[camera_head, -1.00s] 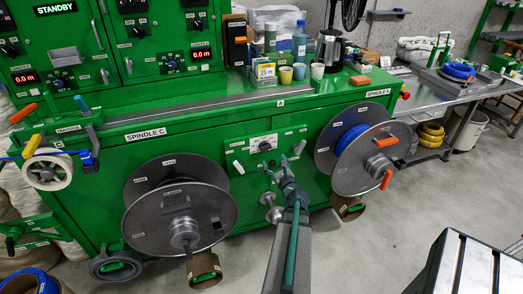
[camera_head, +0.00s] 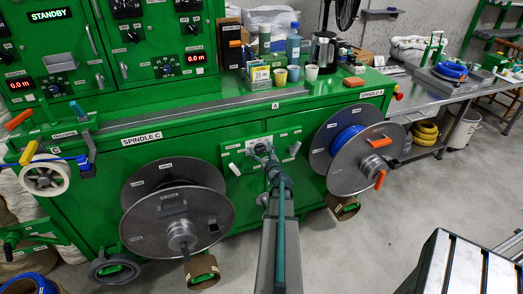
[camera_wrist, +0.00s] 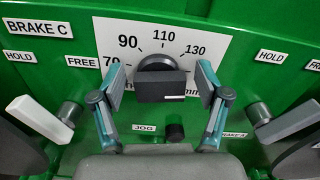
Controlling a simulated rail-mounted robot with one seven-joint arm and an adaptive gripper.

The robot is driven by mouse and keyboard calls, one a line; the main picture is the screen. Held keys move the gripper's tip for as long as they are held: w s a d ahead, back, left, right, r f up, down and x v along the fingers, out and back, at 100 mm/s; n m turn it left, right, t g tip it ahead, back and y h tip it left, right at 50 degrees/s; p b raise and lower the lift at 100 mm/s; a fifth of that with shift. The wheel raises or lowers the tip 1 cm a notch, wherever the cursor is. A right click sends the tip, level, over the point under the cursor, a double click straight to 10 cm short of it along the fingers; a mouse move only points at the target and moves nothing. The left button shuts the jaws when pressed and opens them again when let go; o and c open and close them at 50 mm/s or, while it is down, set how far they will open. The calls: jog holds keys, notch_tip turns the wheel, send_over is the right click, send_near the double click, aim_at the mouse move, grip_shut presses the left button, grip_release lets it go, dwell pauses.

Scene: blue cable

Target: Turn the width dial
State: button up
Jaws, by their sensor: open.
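The width dial (camera_wrist: 160,82) is a dark round knob with a flat grey bar across its front. It sits on a white scale plate (camera_wrist: 115,33) marked 70, 90, 110 and 130 in the wrist view. A small white mark shows on the bar's right part. My gripper (camera_wrist: 160,84) is open, with one finger on each side of the bar and a visible gap on both sides. In the head view my gripper (camera_head: 265,152) is in front of the small panel and hides part of the dial.
The BRAKE C lever (camera_wrist: 38,117) is left of my gripper and another pale lever (camera_wrist: 288,121) is right. A black JOG knob (camera_wrist: 175,132) is below the dial. Large reels stand at spindle C (camera_head: 178,212) and spindle A (camera_head: 355,160).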

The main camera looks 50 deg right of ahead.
jog(key=c, duration=1.1)
jog(key=shift+f+b, duration=0.1)
jog(key=shift+b, duration=0.35)
jog(key=b, duration=0.1)
jog(key=n+b, duration=0.1)
jog(key=b, duration=0.1)
jog(key=shift+a+f+n, duration=0.1)
jog(key=shift+f+n, duration=0.15)
jog(key=shift+n, duration=0.05)
jog(key=n+b, duration=0.2)
jog(key=b, duration=0.3)
jog(key=n+b, duration=0.2)
jog(key=b, duration=0.2)
jog(key=shift+w+a+n+b, duration=0.1)
jog(key=shift+n+b, duration=0.25)
jog(key=shift+n, duration=0.05)
jog(key=shift+r+n+b, duration=0.25)
jog(key=shift+n+b, duration=0.45)
jog(key=shift+b, duration=0.2)
jog(key=shift+r, duration=0.1)
